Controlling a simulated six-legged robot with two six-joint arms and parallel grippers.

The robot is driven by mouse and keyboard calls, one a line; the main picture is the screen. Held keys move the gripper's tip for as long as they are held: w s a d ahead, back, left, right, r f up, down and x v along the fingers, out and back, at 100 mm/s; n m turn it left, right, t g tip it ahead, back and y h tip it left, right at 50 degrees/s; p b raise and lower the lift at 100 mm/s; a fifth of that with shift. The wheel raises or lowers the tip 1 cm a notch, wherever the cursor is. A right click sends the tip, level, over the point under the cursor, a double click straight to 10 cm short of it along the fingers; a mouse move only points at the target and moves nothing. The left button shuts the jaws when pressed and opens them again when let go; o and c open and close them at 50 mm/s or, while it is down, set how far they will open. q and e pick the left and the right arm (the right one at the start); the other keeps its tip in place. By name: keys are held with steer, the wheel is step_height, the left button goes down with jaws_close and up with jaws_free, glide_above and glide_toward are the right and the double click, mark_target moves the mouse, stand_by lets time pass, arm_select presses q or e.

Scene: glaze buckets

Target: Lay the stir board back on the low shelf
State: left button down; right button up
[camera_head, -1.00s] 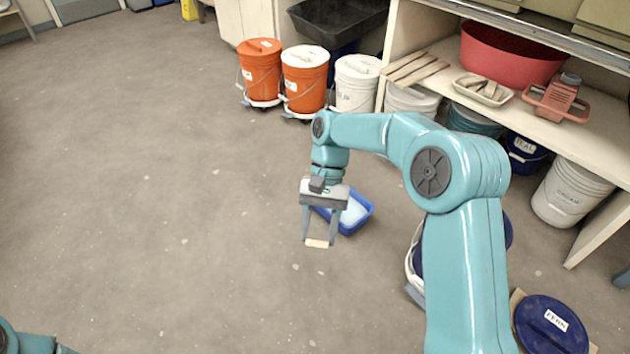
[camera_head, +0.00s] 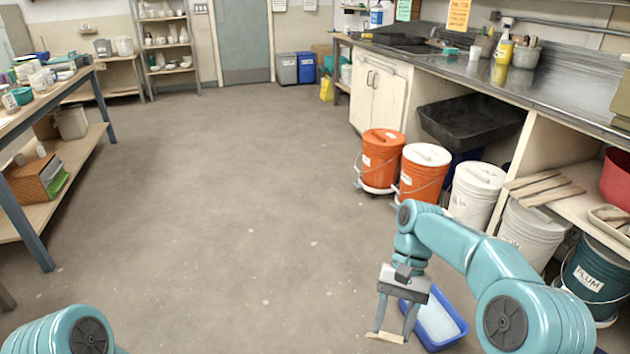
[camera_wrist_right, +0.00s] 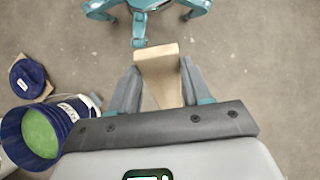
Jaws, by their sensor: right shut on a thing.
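My right gripper (camera_head: 386,335) is shut on the stir board (camera_head: 384,337), a pale wooden slat, and holds it above the floor. The right wrist view shows the board (camera_wrist_right: 158,70) between the two fingers of the gripper (camera_wrist_right: 158,80). The low shelf (camera_head: 580,208) is under the counter at the right, partly cut off by the frame edge. Several similar wooden boards (camera_head: 545,187) lie side by side on it. My left gripper is out of view; only part of that arm shows at the bottom left.
A blue tub (camera_head: 432,325) with pale liquid sits behind the right gripper. The wrist view shows an open bucket of green glaze (camera_wrist_right: 40,132) and a blue lid (camera_wrist_right: 27,77). The middle floor is clear.

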step_height(320, 180, up, 14)
steer(key=s+d+n+h+p, duration=0.2)
steer(key=n+p, duration=0.1)
steer(key=p, duration=1.5)
steer(key=shift+d+g, duration=0.25)
steer(key=shift+g, duration=0.05)
steer(key=shift+s, duration=0.1)
